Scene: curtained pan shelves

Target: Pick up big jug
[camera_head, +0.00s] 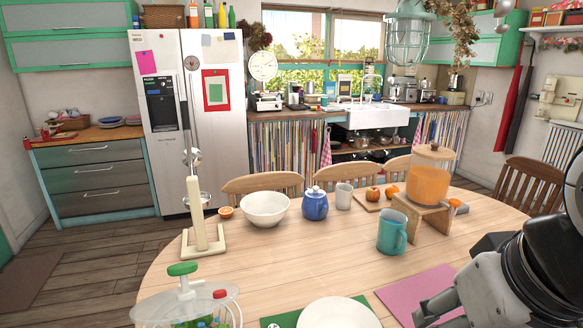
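A large glass jug (428,177) of orange liquid with a wooden lid stands upright on a small wooden stand (432,217), at the right of the round table. A teal handled mug or small jug (391,234) stands in front and to the left of it. I cannot tell for certain which the task calls the big jug; the glass one is larger. My gripper (432,310) is at the bottom right, nearer than both and apart from them.
The wooden table (300,257) also bears a white bowl (265,208), blue pot (315,204), grey cup (344,196), fruit board (373,198), cream stand (202,222), clear container (185,307), white plate (338,314) and pink mat (418,294). Chairs surround its far side. The table's middle is clear.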

